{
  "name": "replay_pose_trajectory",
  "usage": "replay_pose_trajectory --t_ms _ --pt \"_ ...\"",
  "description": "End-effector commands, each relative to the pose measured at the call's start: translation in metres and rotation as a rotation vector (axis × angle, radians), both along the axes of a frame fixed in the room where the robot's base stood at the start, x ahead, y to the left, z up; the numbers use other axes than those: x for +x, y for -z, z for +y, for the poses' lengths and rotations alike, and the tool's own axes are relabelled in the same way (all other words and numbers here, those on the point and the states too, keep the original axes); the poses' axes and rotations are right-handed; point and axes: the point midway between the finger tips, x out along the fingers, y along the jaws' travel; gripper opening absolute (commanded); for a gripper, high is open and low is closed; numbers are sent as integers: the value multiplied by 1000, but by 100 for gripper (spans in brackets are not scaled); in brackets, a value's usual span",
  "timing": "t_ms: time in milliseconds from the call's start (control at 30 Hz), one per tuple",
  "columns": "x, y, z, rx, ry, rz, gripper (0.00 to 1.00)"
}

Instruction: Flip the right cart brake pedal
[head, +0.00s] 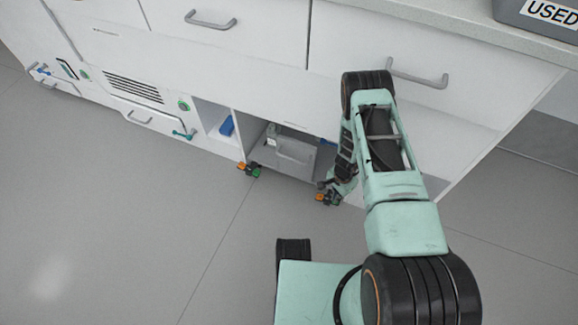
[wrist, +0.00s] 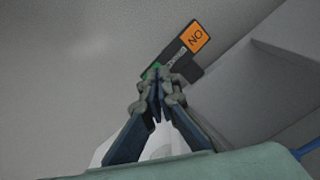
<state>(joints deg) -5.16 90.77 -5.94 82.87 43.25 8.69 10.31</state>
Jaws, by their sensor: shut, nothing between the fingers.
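The right brake pedal (head: 325,198) shows orange and dark at the foot of the cabinet in the head view, partly behind my gripper (head: 333,188). In the wrist view the pedal (wrist: 185,52) is a dark plate with an orange end reading "ON" and a bit of green at its lower left end. My gripper (wrist: 158,82) is shut and empty, its fingertips over the green end and partly hiding it. I cannot tell whether they touch the pedal. The cart (head: 294,150) is a grey-white unit in the opening under the counter, partly visible.
The left pedal (head: 249,169), orange and green, sticks out at the opening's left side. White cabinet drawers with grey handles (head: 417,75) stand above my gripper. A blue object (head: 226,126) sits in a narrow niche. The grey floor (head: 130,220) to the left is clear.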

Motion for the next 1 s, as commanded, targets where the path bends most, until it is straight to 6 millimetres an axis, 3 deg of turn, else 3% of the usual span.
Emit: replay_pose_trajectory --t_ms 800,1000 --pt "0 13 0 1 0 1 0" --pt "0 7 0 0 1 0 0"
